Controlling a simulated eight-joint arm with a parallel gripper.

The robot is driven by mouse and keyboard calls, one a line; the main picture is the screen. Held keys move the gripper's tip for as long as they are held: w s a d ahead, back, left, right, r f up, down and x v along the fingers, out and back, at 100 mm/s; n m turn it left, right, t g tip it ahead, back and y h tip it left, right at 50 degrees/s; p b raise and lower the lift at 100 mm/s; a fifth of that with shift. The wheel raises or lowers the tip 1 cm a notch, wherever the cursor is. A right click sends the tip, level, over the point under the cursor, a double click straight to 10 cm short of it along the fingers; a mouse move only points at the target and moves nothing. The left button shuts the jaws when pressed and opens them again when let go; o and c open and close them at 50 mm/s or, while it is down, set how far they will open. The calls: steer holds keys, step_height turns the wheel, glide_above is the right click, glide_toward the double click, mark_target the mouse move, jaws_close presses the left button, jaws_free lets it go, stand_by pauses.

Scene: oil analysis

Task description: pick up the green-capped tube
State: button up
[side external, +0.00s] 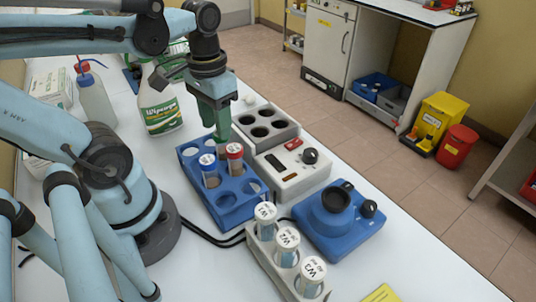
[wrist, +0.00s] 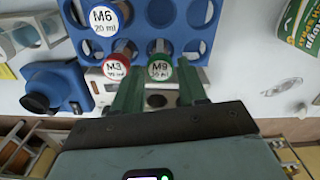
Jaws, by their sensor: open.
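The green-capped tube (wrist: 160,69), marked M9, stands in the blue rack (wrist: 150,48) in the wrist view. My gripper (wrist: 159,77) is open, with one green finger on each side of the green cap; I cannot tell whether they touch it. The red-capped tube (wrist: 115,69), marked M3, is just left of the left finger. The blue-capped tube (wrist: 105,16), marked M6, stands beyond it. In the side view my gripper (side external: 219,138) points down over the far end of the blue rack (side external: 233,212) and mostly hides the green-capped tube. The red cap (side external: 234,151) is close beside the fingers.
A white device (side external: 290,170) and a grey block with holes (side external: 268,127) stand right of the rack. A blue device (side external: 338,222) and a holder with several white-capped tubes (side external: 286,245) are nearer. A spray bottle (side external: 158,105) stands behind left.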

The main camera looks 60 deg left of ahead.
steer(key=shift+w+f, duration=0.2)
steer(key=shift+f, duration=0.8)
steer(key=shift+w+f, duration=0.2)
steer(key=shift+f, duration=1.7)
steer(key=shift+c, duration=0.2)
steer(key=c, duration=0.6)
steer(key=shift+c, duration=0.2)
steer(key=shift+r, duration=0.1)
steer(key=shift+r, duration=4.9)
